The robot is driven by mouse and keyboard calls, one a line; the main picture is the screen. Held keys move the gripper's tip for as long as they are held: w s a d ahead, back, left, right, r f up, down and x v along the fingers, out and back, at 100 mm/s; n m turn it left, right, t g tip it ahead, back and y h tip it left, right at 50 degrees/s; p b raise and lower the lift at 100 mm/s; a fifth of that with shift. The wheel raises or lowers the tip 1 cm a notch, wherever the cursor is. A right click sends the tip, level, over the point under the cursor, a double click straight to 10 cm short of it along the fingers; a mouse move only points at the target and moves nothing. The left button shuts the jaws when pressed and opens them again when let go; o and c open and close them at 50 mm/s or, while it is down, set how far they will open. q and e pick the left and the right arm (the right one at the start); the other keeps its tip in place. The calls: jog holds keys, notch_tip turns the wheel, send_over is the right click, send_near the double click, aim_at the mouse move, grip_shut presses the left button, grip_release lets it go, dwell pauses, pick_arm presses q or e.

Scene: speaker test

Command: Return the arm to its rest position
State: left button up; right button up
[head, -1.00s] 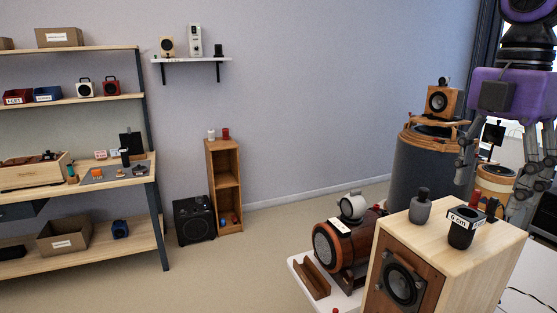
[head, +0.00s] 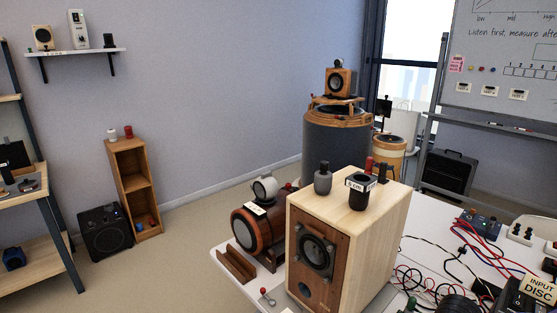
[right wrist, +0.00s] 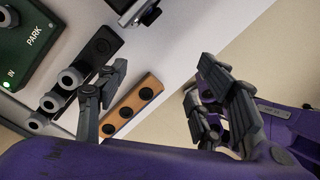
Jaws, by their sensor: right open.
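My right gripper (right wrist: 158,80) shows in the right wrist view, with its two dark grey fingers spread wide and nothing held between them. Its left finger overlaps the white table (right wrist: 185,33) and its right finger is over the tan floor. My purple arm fills the bottom of that view. In the head view no part of either arm shows. My left gripper is in neither current view.
Near my right gripper are a wooden strip with dark round spots (right wrist: 132,105), a black strip with grey knobs (right wrist: 70,78) and a green box marked PARK (right wrist: 30,45).

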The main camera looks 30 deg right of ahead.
jog(key=s+a+f+m+t, duration=0.15)
jog(key=s+a+m, duration=0.3)
jog(key=a, duration=0.65)
jog(key=s+a+f+m+t, duration=0.1)
jog(key=s+a+f+m, duration=0.3)
jog(key=a, duration=0.6)
pick_arm(q)
jog(key=shift+w+d+r+p, duration=0.1)
jog(key=shift+w+r+p, duration=0.1)
jog(key=shift+r+p, duration=0.3)
jog(key=shift+w+d+r+p, duration=0.1)
jog(key=shift+w+r+p, duration=0.05)
jog(key=shift+r+p, duration=0.35)
pick_arm(e)
jog(key=w+a+f+m+t+y, duration=0.1)
jog(key=w+a+f+t, duration=0.3)
jog(key=w+f+t, duration=0.4)
jog(key=w, duration=0.2)
jog(key=shift+w, duration=0.4)
pick_arm(q)
jog(key=shift+w+d+r, duration=0.1)
jog(key=shift+w+d, duration=0.25)
jog(key=shift+w, duration=0.05)
